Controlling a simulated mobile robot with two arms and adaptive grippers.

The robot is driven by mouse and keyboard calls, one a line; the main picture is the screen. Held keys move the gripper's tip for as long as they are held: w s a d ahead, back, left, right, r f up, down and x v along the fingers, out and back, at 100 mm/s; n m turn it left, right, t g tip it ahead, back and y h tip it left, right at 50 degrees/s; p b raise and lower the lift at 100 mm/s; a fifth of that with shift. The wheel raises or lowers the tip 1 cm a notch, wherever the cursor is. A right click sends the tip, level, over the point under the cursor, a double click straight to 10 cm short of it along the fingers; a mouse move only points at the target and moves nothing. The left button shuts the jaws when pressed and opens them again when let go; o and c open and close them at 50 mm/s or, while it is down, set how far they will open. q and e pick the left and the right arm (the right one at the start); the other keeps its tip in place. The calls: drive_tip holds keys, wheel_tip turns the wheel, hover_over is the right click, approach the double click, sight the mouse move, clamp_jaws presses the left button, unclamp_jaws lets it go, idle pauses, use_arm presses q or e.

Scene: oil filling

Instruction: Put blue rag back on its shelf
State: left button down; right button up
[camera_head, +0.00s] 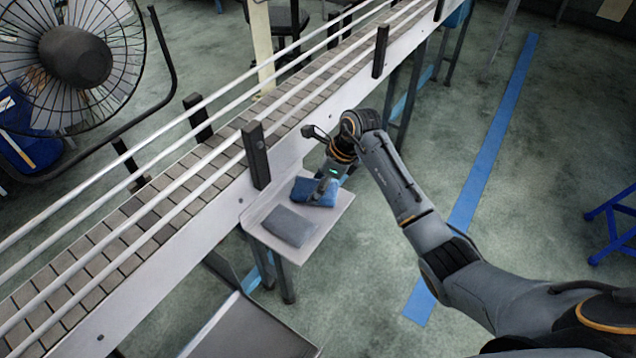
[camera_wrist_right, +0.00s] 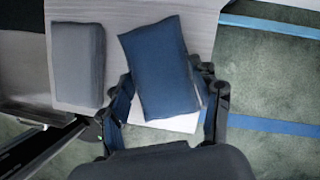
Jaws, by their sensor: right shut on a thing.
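The blue rag (camera_head: 312,192) is a folded dark-blue cloth at the small grey shelf (camera_head: 263,239) on the side of the conveyor. My right gripper (camera_head: 326,190) is shut on the rag. In the right wrist view the rag (camera_wrist_right: 160,68) shows between the fingers of my right gripper (camera_wrist_right: 168,108), tilted, over the shelf's far part. I cannot tell whether it touches the shelf. A grey rag (camera_head: 290,226) lies flat beside it on the shelf, and it also shows in the right wrist view (camera_wrist_right: 77,64). My left gripper is not in view.
The conveyor (camera_head: 130,230) with metal rails and black posts runs diagonally behind the shelf. A large fan (camera_head: 75,55) stands at upper left. A grey metal surface (camera_head: 250,332) is below the shelf. The floor right of the shelf is open, with a blue line (camera_head: 490,150).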

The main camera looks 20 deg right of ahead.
drive_tip(key=shift+f, duration=0.15)
drive_tip(key=shift+f, duration=0.25)
drive_tip(key=o, duration=1)
drive_tip(key=shift+r, duration=0.1)
drive_tip(key=shift+r, duration=0.25)
drive_tip(key=shift+d+r, duration=0.2)
drive_tip(key=shift+r, duration=0.1)
drive_tip(key=b+v, duration=0.1)
drive_tip(key=v, duration=1)
drive_tip(key=shift+s+r, duration=0.1)
drive_tip(key=shift+s, duration=0.05)
